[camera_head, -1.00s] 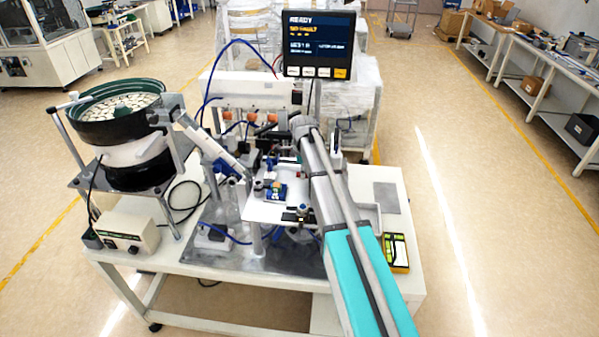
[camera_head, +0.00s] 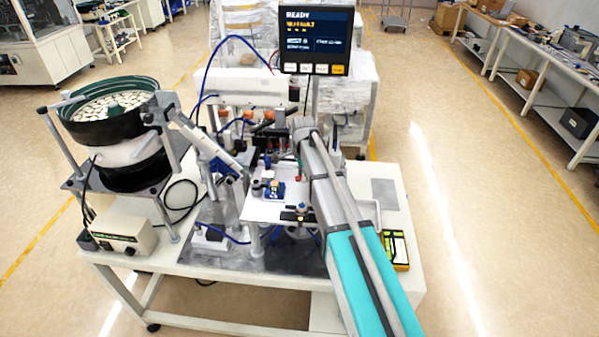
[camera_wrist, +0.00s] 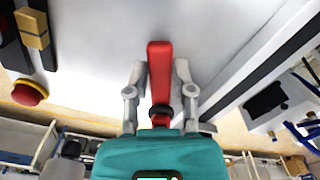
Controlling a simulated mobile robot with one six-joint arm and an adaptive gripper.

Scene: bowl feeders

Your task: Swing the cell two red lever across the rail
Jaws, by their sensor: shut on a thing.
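The red lever (camera_wrist: 160,72) stands in the middle of the wrist view, against a pale flat surface. My gripper (camera_wrist: 159,75) has one grey finger on each side of it and is shut on it. A dark collar shows at the lever's lower end, close to my gripper's teal body. A dark bar with a pale edge (camera_wrist: 245,75) runs diagonally to the right of the lever; I cannot tell if it is the rail. In the head view my arm covers the gripper, and a small red spot beside the arm may be the lever.
A red button on a yellow base (camera_wrist: 30,92) and a tan block (camera_wrist: 32,29) are at the left of the wrist view. The bowl feeder (camera_head: 112,110) stands left on the bench, with a display (camera_head: 317,42) behind. A yellow handheld device (camera_head: 396,249) lies at right.

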